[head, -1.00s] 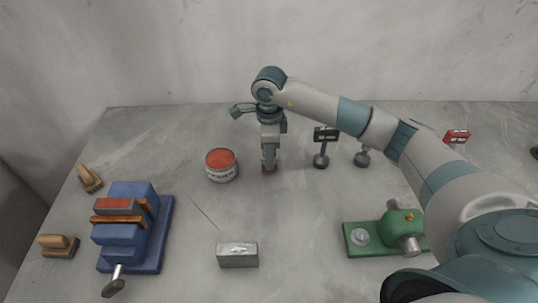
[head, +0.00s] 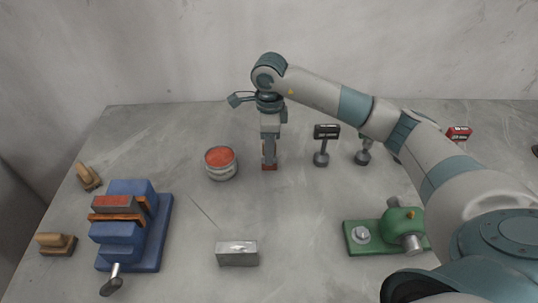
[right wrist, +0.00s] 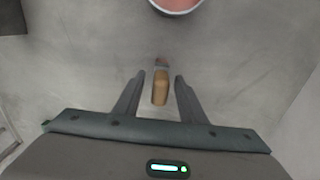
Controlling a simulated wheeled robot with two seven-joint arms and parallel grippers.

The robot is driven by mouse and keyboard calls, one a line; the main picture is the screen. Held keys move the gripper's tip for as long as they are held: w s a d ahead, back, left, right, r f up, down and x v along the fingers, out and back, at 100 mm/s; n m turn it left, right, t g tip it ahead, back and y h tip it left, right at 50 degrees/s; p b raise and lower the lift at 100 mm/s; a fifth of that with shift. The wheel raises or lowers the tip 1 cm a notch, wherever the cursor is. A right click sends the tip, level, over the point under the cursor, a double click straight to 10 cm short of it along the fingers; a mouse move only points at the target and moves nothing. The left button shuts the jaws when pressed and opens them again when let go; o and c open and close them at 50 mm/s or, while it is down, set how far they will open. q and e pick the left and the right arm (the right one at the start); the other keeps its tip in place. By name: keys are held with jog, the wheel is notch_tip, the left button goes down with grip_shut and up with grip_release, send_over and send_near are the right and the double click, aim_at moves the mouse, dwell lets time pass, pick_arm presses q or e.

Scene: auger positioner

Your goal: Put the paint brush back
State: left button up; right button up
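The paint brush shows between my right gripper's fingers in the right wrist view, with a tan wooden handle (right wrist: 160,88) and a darker end. In the head view, a small reddish part (head: 269,167) shows below the gripper, close to the table; most of the brush is hidden. My right gripper (head: 269,158) points down just right of an open can of red paint (head: 221,163). In the right wrist view its fingers (right wrist: 158,77) are apart, with a visible gap on each side of the handle. My left gripper is not in view.
A blue vise-like fixture (head: 163,249) and two wooden-handled pieces (head: 88,177) stand at left. A metal block (head: 237,259) lies at the front. A green device (head: 359,250) and small black displays on stands (head: 326,133) stand to the right. The table centre is clear.

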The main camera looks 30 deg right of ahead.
notch_tip(320, 180, up, 5)
jog(key=shift+f+b, duration=0.15)
jog(key=shift+b, duration=0.75)
notch_tip(320, 180, up, 3)
jog(key=shift+r+b, duration=0.2)
jog(key=shift+b, duration=0.15)
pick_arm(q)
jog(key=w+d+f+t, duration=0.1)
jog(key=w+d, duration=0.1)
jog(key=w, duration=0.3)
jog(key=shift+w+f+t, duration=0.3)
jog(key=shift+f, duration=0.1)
pick_arm(e)
jog(key=shift+r, duration=0.8)
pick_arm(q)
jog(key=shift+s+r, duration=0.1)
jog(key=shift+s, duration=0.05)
